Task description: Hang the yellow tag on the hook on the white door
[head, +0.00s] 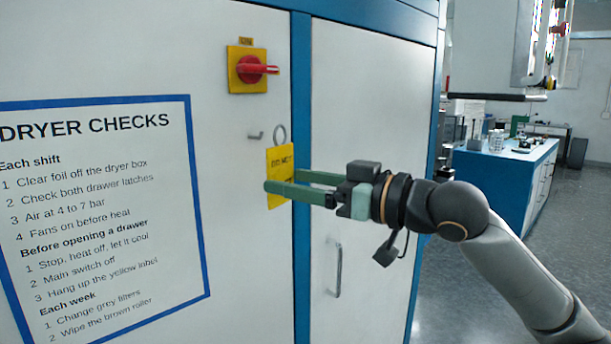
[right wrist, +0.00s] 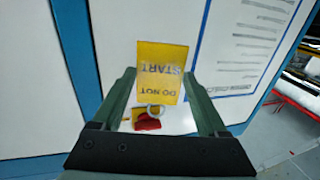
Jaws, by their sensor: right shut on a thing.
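The yellow tag (head: 279,163) hangs upright in my right gripper (head: 283,182), in front of the white door (head: 270,110). The gripper is shut on its lower part, and its printed face shows "DO NOT". The metal ring (head: 280,135) stands up from the tag's top edge. The small hook (head: 255,136) sticks out of the white door just left of the ring. Ring and hook look apart. In the right wrist view the tag (right wrist: 163,62) appears upside down between the fingers, with its ring (right wrist: 154,111) below. I cannot make out the hook there. My left gripper is out of view.
A red rotary switch on a yellow plate (head: 247,69) juts out above the hook. A blue-framed checklist (head: 95,210) covers the door's left part. A blue post (head: 301,240) and a second door with a handle (head: 338,270) lie to the right.

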